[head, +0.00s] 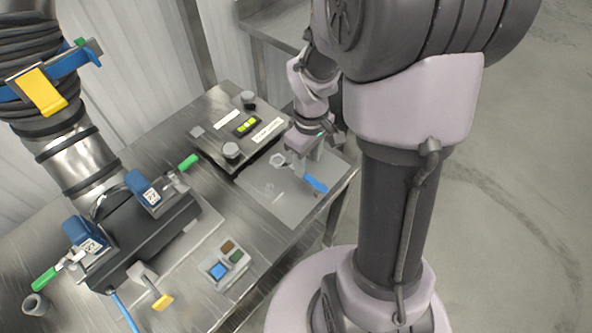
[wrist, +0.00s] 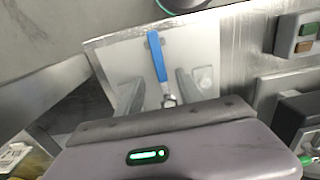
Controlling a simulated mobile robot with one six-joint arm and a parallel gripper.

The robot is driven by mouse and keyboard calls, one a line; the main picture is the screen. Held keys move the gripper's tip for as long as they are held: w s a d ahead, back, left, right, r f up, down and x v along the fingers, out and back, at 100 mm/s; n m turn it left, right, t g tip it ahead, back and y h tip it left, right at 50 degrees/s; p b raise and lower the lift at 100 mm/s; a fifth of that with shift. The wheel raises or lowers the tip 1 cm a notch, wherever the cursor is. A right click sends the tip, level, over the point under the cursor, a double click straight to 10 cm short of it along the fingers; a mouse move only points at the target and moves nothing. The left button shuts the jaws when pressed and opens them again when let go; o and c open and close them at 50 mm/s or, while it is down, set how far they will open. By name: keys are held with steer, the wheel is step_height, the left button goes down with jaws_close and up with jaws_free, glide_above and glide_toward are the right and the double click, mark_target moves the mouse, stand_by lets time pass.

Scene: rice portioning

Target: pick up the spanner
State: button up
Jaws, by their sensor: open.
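The spanner has a blue handle (head: 316,184) and a metal open-ended head, and lies on a light grey mat (head: 287,208) near the table's right edge. In the wrist view, its blue handle (wrist: 157,58) points up the picture and its metal head (wrist: 168,101) sits low, close to my gripper's body. My gripper (head: 298,167) is open above the spanner. In the wrist view, my gripper's two fingers (wrist: 158,92) stand on either side of the spanner with space between. I cannot tell how high they are above the mat.
A dark device (head: 212,150) with knobs and a yellow-green display stands behind the mat. A button panel (head: 226,262) is at the front. A metal pipe outlet with blue clamps and green handles (head: 44,279) fills the left. Floor lies beyond the table's right edge.

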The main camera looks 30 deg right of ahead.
mark_target(307, 176)
step_height(307, 176, down, 6)
steer(key=b, duration=0.3)
steer(key=shift+r, duration=0.2)
steer(key=shift+c, duration=0.2)
jaws_close()
